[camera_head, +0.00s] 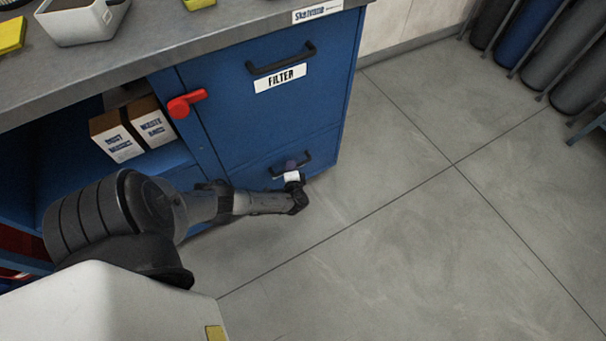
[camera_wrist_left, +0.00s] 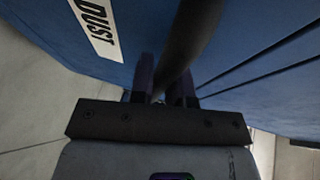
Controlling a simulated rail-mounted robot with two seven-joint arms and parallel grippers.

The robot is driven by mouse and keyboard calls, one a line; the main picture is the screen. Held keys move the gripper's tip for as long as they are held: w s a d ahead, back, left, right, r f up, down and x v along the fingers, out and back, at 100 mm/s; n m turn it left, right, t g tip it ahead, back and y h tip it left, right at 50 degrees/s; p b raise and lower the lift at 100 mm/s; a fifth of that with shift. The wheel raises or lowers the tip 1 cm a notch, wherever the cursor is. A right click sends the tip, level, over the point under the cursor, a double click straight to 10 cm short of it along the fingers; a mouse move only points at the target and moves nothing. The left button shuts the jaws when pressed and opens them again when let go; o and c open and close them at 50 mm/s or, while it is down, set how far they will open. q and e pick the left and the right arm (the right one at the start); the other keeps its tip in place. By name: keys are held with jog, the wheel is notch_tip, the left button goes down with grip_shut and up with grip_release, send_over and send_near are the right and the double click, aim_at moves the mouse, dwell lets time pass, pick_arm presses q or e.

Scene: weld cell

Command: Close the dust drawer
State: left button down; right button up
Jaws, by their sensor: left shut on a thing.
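The dust drawer (camera_head: 322,148) is the low blue front of the cabinet, below the filter panel. In the head view it looks nearly flush; I cannot tell whether a small gap remains. Its dark bar handle (camera_head: 306,158) also shows in the left wrist view (camera_wrist_left: 193,35), beside a white "DUST" label (camera_wrist_left: 97,28). My left gripper (camera_head: 291,168) is at this handle. In the left wrist view its two fingers (camera_wrist_left: 163,88) are on either side of the bar, shut on it. My left forearm and gripper hide part of the drawer front. My right gripper is not in view.
The filter panel (camera_head: 225,110) has its own dark handle (camera_head: 281,60), and a red latch (camera_head: 187,103) is at its left. Boxes (camera_head: 132,129) stand on the open shelf. The grey worktop (camera_head: 180,40) overhangs above. Clear floor (camera_head: 420,230) lies right; cylinders (camera_head: 525,30) stand beyond.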

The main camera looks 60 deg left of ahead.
pick_arm(q)
jog(key=shift+f, duration=0.15)
jog(key=c, duration=1.1)
grip_release()
jog(key=shift+a, duration=0.25)
jog(key=shift+d, duration=0.1)
jog(key=shift+d+r, duration=0.1)
jog(key=shift+r, duration=0.1)
jog(key=shift+s+d+r+p, duration=0.1)
jog(key=shift+d+r+p, duration=0.05)
jog(key=shift+d+p, duration=0.15)
jog(key=p+v, duration=0.5)
jog(key=v, duration=0.8)
jog(key=shift+f, duration=0.2)
